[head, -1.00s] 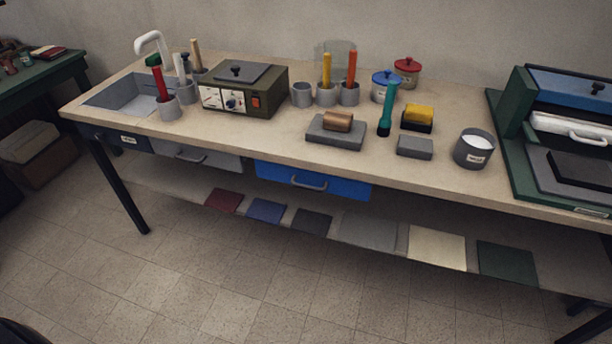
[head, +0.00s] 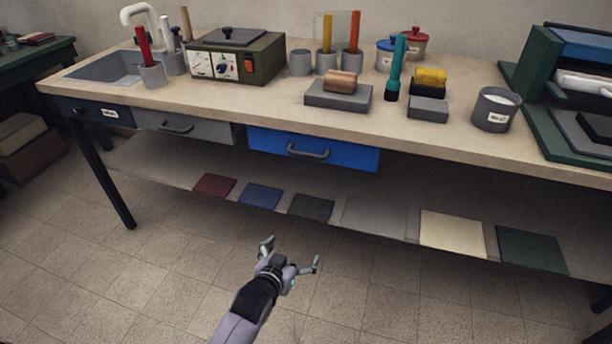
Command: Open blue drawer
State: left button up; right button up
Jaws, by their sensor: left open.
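The blue drawer (head: 352,154) sits under the front edge of the workbench, near the middle of the head view. It looks closed, its front close under the bench edge. Its grey bar handle (head: 308,152) is on the front face. My left gripper (head: 292,254) is in front of the bench, below the drawer in the picture. Its two fingers are spread apart and empty, and it touches nothing. My right gripper is not in view.
A grey drawer (head: 190,130) is left of the blue one. A lower shelf (head: 150,166) holds several coloured sheets. The workbench top (head: 270,104) carries a sink (head: 108,68), a control box (head: 236,58), tool cups and a green press (head: 548,80). Floor in front is clear.

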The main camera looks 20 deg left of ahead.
pick_arm(q)
jog(key=r+t+b, duration=0.1)
jog(key=r, duration=0.2)
jog(key=w+r+t+b, duration=0.1)
jog(key=r, duration=0.2)
jog(key=w+a+r+t+b, duration=0.1)
jog(key=r, duration=0.2)
jog(key=shift+r+n, duration=0.25)
jog(key=shift+n, duration=0.05)
jog(key=t+b, duration=0.2)
send_near(306, 155)
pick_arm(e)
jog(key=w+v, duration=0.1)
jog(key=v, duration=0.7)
pick_arm(q)
jog(key=shift+y, duration=0.3)
jog(key=shift+w+f+b, duration=0.2)
jog(key=shift+w+b, duration=1.45)
jog(key=shift+w, duration=3.6)
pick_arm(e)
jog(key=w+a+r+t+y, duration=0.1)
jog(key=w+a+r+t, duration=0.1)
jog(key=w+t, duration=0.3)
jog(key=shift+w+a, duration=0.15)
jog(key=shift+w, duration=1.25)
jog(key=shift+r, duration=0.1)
pick_arm(q)
jog(key=c, duration=1.3)
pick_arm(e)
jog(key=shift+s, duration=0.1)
